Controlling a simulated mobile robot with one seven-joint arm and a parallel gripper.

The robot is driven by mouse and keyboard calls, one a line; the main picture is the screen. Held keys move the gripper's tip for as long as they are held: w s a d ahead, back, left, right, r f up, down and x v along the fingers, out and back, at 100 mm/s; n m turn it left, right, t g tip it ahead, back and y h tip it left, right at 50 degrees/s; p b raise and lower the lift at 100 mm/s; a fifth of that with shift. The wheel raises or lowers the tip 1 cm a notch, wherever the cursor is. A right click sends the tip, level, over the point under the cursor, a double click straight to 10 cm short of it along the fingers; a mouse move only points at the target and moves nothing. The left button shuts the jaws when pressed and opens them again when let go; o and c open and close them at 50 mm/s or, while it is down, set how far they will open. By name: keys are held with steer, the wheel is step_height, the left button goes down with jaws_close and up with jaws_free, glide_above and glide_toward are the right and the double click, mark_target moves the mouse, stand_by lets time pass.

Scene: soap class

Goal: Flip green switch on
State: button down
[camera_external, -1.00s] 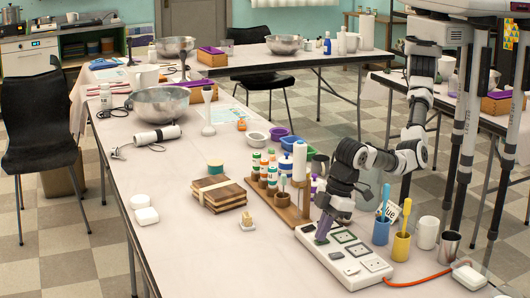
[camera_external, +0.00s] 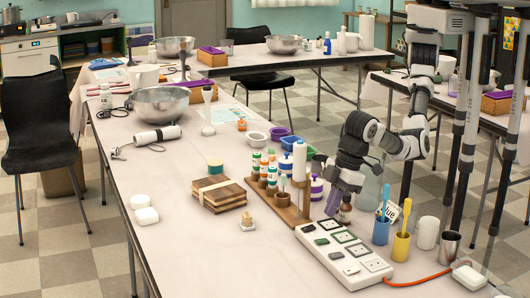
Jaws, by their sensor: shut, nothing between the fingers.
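The white power strip (camera_external: 352,278) lies on the near right of the table, with a row of switches along its left side and sockets along its right. One switch (camera_external: 322,241) looks dark green; its tilt is too small to read. Other switches on the strip look grey or greenish. My gripper (camera_external: 331,212) is shut and empty, pointing down above the far end of the strip, apart from the switches.
A wooden rack (camera_external: 290,212) with several small bottles stands left of the gripper. A blue cup (camera_external: 381,231), a yellow cup (camera_external: 401,247) and a white mug (camera_external: 427,233) stand right of the strip. An orange cord (camera_external: 420,282) runs from it.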

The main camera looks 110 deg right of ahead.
mark_target(317, 241)
steer(key=b+v, duration=0.1)
steer(key=v, duration=0.6)
steer(key=shift+b, duration=0.35)
steer(key=shift+s+r, duration=0.1)
steer(key=shift+b, duration=0.3)
steer(key=w+b, duration=0.1)
steer(key=b, duration=0.4)
steer(key=shift+w+a+r+b, duration=0.1)
steer(key=shift+w+r+b, duration=0.05)
steer(key=shift+w+b, duration=0.15)
steer(key=p+x, duration=0.1)
steer(key=x, duration=0.3)
steer(key=p+x, duration=0.1)
steer(key=x, duration=0.4)
steer(key=s+p+x, duration=0.1)
steer(key=x, duration=0.4)
steer(key=shift+p, duration=0.3)
